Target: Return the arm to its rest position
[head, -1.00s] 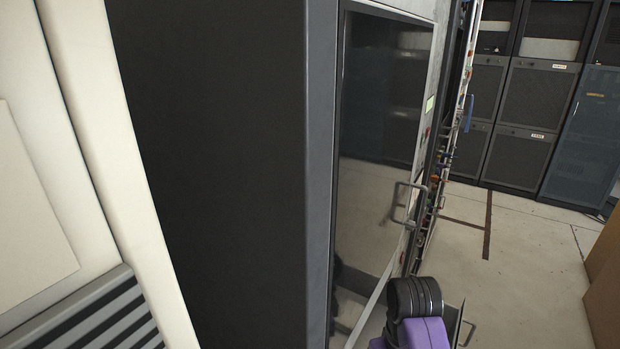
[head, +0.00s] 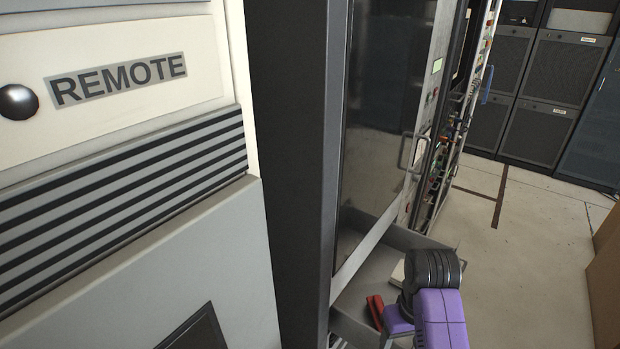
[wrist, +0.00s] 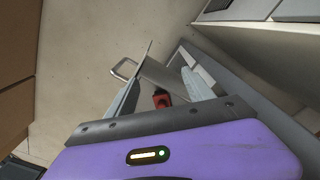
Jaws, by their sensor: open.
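My arm (head: 440,305), purple with a black joint, shows at the bottom right of the head view, beside an open grey drawer (head: 408,238). My gripper (wrist: 168,62) shows in the wrist view with its two grey fingers spread apart and nothing held between them. A red object (wrist: 161,98) appears between the fingers in that view, beyond them. It also lies in the drawer in the head view (head: 375,310), partly hidden by my arm. The gripper's fingers are hard to make out in the head view.
A cream cabinet with a REMOTE label (head: 118,80) stands close at left. A dark rack (head: 290,160) with a glossy door and handle (head: 414,152) stands beside it. Brown boxes (head: 606,270) stand at the right edge. Open floor (head: 530,230) lies between.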

